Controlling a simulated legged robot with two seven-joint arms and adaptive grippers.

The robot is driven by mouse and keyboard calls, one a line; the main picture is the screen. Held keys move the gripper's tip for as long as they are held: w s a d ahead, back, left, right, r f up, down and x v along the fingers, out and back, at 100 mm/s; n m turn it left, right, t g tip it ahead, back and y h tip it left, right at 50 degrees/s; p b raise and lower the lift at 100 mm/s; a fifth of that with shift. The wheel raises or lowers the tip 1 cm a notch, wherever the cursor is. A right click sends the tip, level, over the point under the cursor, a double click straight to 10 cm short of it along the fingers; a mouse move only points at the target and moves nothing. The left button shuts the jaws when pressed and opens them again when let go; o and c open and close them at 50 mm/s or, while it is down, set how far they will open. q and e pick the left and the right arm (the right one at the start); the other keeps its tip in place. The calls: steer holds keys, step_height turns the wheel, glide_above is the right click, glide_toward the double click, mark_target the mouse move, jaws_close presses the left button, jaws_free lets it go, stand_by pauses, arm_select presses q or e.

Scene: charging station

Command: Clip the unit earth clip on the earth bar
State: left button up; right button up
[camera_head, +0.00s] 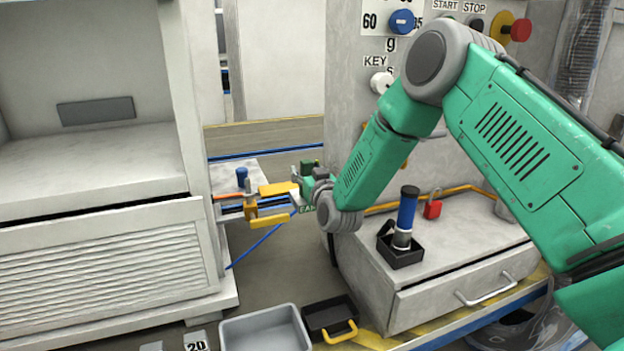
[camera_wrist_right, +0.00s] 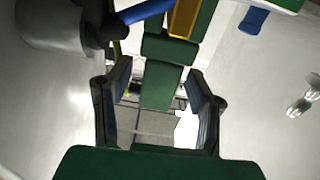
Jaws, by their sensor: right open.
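My right gripper (camera_head: 301,186) reaches in from the right to the middle of the head view, beside a green block (camera_head: 308,165) and a partly hidden "EAR…" label. In the right wrist view its two dark fingers (camera_wrist_right: 158,85) stand apart, with a green bar-like part (camera_wrist_right: 161,85) showing between them; I see no firm hold on it. Just left of the gripper in the head view is a fitting with yellow arms (camera_head: 270,221), an orange piece and a blue knob (camera_head: 242,175). I cannot tell which part is the earth clip or the earth bar. My left gripper is not in view.
A pale cabinet (camera_head: 100,255) fills the left. A grey control panel with knobs and a red button (camera_head: 521,30) stands behind my arm. A blue-handled tool (camera_head: 407,212) stands in a black holder on a drawer unit, beside a red padlock (camera_head: 433,208). A grey tray (camera_head: 265,332) sits below.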

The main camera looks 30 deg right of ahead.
steer(key=v, duration=1.1)
steer(key=shift+s, duration=0.2)
